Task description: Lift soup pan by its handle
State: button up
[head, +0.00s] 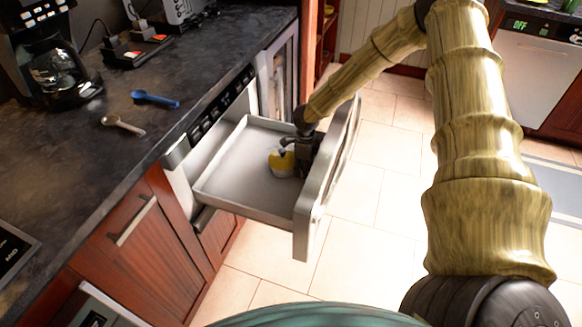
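A small yellow item with a pale patch, perhaps the soup pan (281,165), stands in the open microwave drawer (236,178), near its far right corner. Its shape is too small to make out well, and I cannot pick out a handle for sure. My gripper (290,146) is dark and reaches down into the drawer, at the upper right of the yellow item. A dark part of it lies over or just against the item's top. I cannot tell whether the fingers touch it or are closed on it.
The drawer front (325,182) stands upright at the right, close to my arm. Drawer walls enclose the pan. The dark counter (130,165) holds a blue spoon (155,99), a beige spoon (122,125) and a coffee maker (45,60). The tiled floor (365,230) is clear.

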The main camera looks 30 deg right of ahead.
grip_shut()
jog(key=shift+r, duration=0.1)
notch_tip(320, 180, up, 10)
jog(key=shift+f, duration=0.25)
jog(key=shift+r+p, duration=2.35)
jog(key=shift+r, duration=0.35)
